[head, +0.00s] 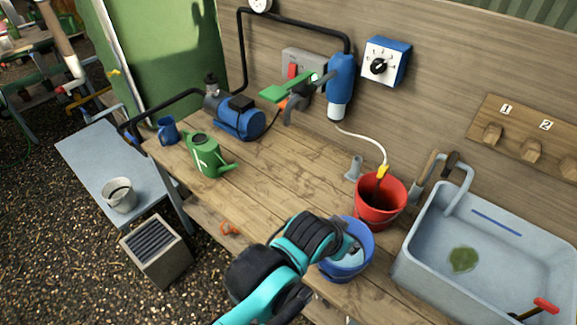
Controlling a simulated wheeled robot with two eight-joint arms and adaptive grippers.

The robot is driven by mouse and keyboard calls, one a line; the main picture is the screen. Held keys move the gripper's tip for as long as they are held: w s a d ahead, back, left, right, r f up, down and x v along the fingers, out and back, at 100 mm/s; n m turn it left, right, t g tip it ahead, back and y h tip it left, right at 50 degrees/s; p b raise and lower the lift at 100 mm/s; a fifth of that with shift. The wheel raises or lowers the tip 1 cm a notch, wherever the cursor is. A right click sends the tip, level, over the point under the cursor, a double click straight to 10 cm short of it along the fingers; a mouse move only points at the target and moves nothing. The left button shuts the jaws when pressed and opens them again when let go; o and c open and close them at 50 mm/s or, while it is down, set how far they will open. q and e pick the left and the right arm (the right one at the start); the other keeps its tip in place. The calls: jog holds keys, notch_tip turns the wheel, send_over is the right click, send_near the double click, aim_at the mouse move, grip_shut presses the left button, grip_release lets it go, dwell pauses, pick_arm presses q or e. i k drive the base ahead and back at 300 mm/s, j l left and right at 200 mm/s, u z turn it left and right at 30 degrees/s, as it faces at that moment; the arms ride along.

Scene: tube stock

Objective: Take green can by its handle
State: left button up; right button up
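The green can (206,160) is a watering can, standing upright on the left part of the wooden bench. A thin green part sticks out on its right side and another rises at its left. I cannot tell clearly which is the handle. Nothing of mine touches it. One teal and black arm comes in from the bottom, left of centre, and bends right over the bench's front edge. Its end, my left gripper (349,246), is at the blue bucket (355,268), far right of the can. Its fingers are not clear. My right gripper is not in view.
A blue mug (167,130) and a blue pump (240,118) stand close to the can. A red bucket (381,205) and a grey sink (430,250) are on the right. The bench (275,185) is clear between can and buckets. A crate (155,250) stands below.

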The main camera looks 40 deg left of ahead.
aim_at(206, 153)
jog(key=k+l+u, duration=0.1)
jog(key=u, duration=1.1)
jog(key=i+u, duration=0.1)
jog(key=u, duration=0.9)
jog(key=i+j, duration=0.15)
jog(key=i, duration=0.15)
jog(key=i+j, duration=0.1)
jog(key=i, duration=0.2)
jog(key=i+j+z, duration=0.15)
jog(key=z, duration=0.3)
jog(key=i+j+z, duration=0.3)
jog(key=z, duration=0.15)
jog(key=i+j+z, duration=0.2)
jog(key=z, duration=0.25)
jog(key=j, duration=0.1)
